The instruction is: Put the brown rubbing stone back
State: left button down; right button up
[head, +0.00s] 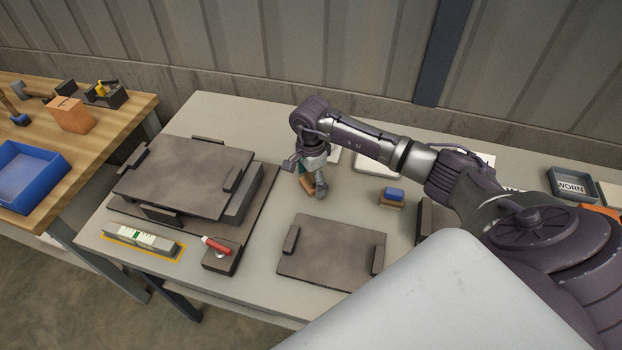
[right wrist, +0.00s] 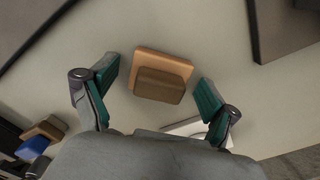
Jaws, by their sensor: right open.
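The brown rubbing stone (right wrist: 158,86) shows in the right wrist view as a darker brown block with a lighter tan block under or against it; I cannot tell whether they are one piece. It lies on the grey table. My right gripper (right wrist: 157,90) is open, with one teal-padded finger on each side of it and gaps between. In the head view my right gripper (head: 309,190) points down at the table and hides most of the stone; only a tan bit (head: 307,184) shows. My left gripper is not in view.
A similar blue-topped block (head: 394,194) stands to the right. A dark plate assembly (head: 185,175) is at left, a dark plate (head: 332,252) in front. A level (head: 142,238) and a red-handled block (head: 220,255) lie near the front edge. A tray marked WORN (head: 571,186) is at right.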

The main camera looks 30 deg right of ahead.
aim_at(311, 176)
jog(key=shift+r, duration=0.1)
jog(key=shift+r, duration=0.2)
notch_tip(311, 176, up, 10)
jog(key=b, duration=0.2)
jog(key=shift+r+b, duration=0.25)
jog(key=shift+b, duration=0.15)
jog(key=shift+r, duration=0.65)
